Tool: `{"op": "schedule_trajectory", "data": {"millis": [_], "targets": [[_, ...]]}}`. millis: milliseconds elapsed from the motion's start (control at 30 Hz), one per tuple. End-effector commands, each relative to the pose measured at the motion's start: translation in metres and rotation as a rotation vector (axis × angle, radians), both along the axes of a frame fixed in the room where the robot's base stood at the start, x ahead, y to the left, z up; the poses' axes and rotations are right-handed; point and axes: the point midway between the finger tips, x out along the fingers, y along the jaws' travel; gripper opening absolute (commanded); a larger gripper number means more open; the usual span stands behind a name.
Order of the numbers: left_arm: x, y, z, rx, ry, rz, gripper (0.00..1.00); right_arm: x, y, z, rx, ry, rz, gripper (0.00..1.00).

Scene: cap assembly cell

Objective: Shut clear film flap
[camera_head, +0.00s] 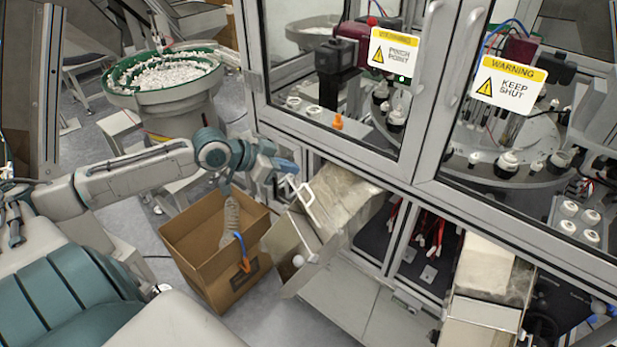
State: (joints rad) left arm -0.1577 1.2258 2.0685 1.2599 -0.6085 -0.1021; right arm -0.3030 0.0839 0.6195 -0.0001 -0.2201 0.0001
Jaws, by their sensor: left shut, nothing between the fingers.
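A crumpled, see-through film flap (343,196) lies over the upper part of a metal chute that comes out under the machine's left door. A white handle-like frame (304,196) stands at the chute's left edge. I cannot tell whether the flap is fully shut. My left gripper (292,169) is shut and empty. In the picture it is just above and left of the handle-like frame, with no clear contact. A second chute with similar clear film (495,272) is at the lower right. My right gripper is out of view.
The glass doors carry warning signs (509,82). A green-rimmed bowl (165,82) of white caps stands behind.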

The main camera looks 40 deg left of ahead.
Motion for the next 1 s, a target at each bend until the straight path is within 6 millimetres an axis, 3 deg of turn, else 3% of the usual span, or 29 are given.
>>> {"op": "schedule_trajectory", "data": {"millis": [267,600,1000], "targets": [[0.006,-0.010,-0.004,-0.005,-0.001,-0.012,0.00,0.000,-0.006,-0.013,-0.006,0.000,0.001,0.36],[0.030,-0.023,-0.023,-0.006,-0.003,-0.012,0.00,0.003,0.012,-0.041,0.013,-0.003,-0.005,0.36],[0.060,-0.041,-0.045,-0.005,0.000,-0.013,0.00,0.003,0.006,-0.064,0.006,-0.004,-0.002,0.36]]}}
